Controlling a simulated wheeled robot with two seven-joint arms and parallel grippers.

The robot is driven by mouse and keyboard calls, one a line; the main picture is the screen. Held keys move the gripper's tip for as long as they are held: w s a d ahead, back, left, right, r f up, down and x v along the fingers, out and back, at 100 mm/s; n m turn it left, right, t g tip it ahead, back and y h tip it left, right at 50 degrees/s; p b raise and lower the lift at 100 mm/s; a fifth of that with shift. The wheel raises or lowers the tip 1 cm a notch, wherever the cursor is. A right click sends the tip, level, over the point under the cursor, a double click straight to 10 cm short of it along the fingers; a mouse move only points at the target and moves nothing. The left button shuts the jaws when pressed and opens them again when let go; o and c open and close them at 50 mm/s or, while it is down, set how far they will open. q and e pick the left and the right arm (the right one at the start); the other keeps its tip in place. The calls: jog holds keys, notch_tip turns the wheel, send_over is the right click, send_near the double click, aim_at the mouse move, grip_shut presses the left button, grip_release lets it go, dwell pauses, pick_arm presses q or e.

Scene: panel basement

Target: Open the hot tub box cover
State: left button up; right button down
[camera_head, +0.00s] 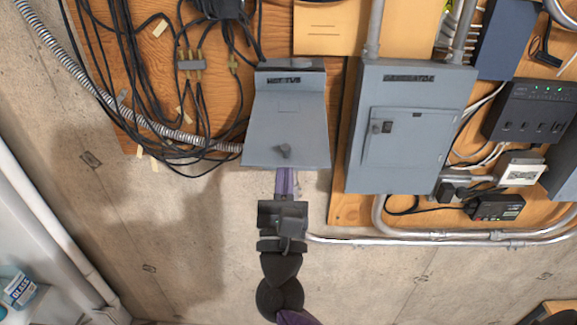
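The hot tub box is the smaller grey metal box (291,65) mounted on the plywood left of the larger panel. Its grey cover (285,125) has a label near the top and a small dark latch low down. The cover widens toward its lower edge and looks tilted outward at the bottom. One gripper of mine, which looks like the right one (286,180), comes up from below. Its purplish tip meets or passes behind the cover's lower edge. Whether it touches the cover, and whether its fingers are open, cannot be told. My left gripper is not in view.
A larger grey breaker panel (410,130) stands close to the right. Black cables (190,70) and a flexible metal conduit (180,133) crowd the left. A horizontal pipe (400,240) runs below. The concrete wall at lower left is clear.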

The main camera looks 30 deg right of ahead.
aim_at(284, 156)
jog(key=r, duration=0.1)
jog(key=r+p, duration=0.2)
jog(key=r, duration=0.1)
jog(key=shift+s+a, duration=0.15)
jog(key=shift+s, duration=0.15)
jog(key=shift+r+p, duration=0.75)
jog(key=shift+r, duration=0.55)
